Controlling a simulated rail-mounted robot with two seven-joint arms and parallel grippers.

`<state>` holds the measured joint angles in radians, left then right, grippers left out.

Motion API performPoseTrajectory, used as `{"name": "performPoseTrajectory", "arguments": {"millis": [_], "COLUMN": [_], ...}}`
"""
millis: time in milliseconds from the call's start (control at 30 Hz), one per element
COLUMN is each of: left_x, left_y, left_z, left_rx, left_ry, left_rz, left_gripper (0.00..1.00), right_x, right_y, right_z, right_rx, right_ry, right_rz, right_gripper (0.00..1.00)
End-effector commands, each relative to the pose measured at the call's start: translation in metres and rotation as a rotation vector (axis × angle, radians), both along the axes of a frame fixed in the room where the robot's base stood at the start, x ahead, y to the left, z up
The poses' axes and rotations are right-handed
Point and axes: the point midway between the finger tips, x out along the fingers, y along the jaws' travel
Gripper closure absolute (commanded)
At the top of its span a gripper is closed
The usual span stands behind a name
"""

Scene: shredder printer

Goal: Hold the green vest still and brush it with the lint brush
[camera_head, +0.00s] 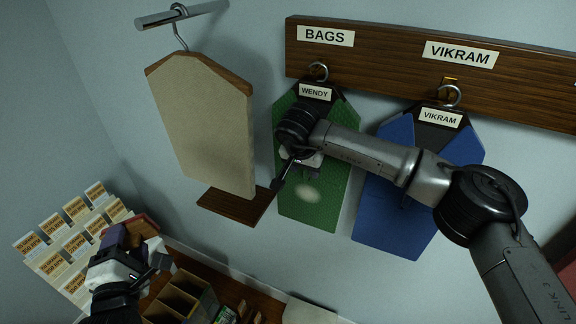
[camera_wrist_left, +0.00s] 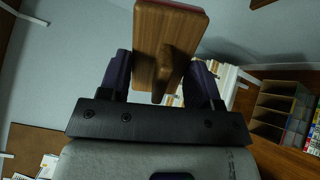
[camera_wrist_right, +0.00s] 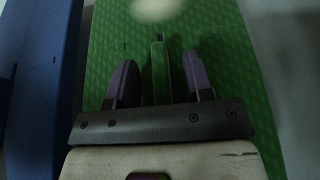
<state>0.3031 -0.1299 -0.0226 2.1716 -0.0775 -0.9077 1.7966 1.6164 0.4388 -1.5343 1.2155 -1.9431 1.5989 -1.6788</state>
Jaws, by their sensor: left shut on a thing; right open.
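The green vest (camera_head: 322,212) hangs from a hook under the BAGS board and bears a WENDY label. A pale lint patch (camera_head: 307,192) lies on its lower front; the patch shows at the top of the right wrist view (camera_wrist_right: 153,8). My right gripper (camera_head: 290,172) is in front of the vest, partly covering it. Its fingers (camera_wrist_right: 158,78) are open on either side of a narrow upright green strip on the vest. My left gripper (camera_head: 135,250), low at the left, is shut on the wooden lint brush (camera_wrist_left: 170,45), which has a reddish edge and is apart from the vest.
A blue vest (camera_head: 390,220) labelled VIKRAM hangs to the right. A beige board (camera_head: 205,125) hangs from a rod at left, above a brown shelf (camera_head: 235,205). Card racks (camera_head: 72,240) and a wooden divider box (camera_head: 185,295) are below.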

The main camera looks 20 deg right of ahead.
Motion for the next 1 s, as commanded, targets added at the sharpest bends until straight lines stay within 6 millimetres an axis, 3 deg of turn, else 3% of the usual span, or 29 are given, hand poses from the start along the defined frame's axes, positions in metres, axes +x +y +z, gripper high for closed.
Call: {"name": "performPoseTrajectory", "arguments": {"millis": [167, 633, 1000], "left_x": [0.0, 0.0, 0.0], "left_y": [-0.0001, 0.0, 0.0], "left_z": [0.0001, 0.0002, 0.0002], "left_rx": [0.0, 0.0, 0.0], "left_ry": [0.0, 0.0, 0.0], "left_rz": [0.0, 0.0, 0.0], "left_gripper": [0.61, 0.61, 0.61], "right_x": [0.0, -0.0002, -0.0001], "right_y": [-0.0001, 0.0, 0.0001], "right_z": [0.0, 0.0003, 0.0004], "right_rx": [0.0, 0.0, 0.0], "right_ry": [0.0, 0.0, 0.0], "right_rz": [0.0, -0.001, -0.001], "right_gripper": [0.54, 0.99, 1.0]}}
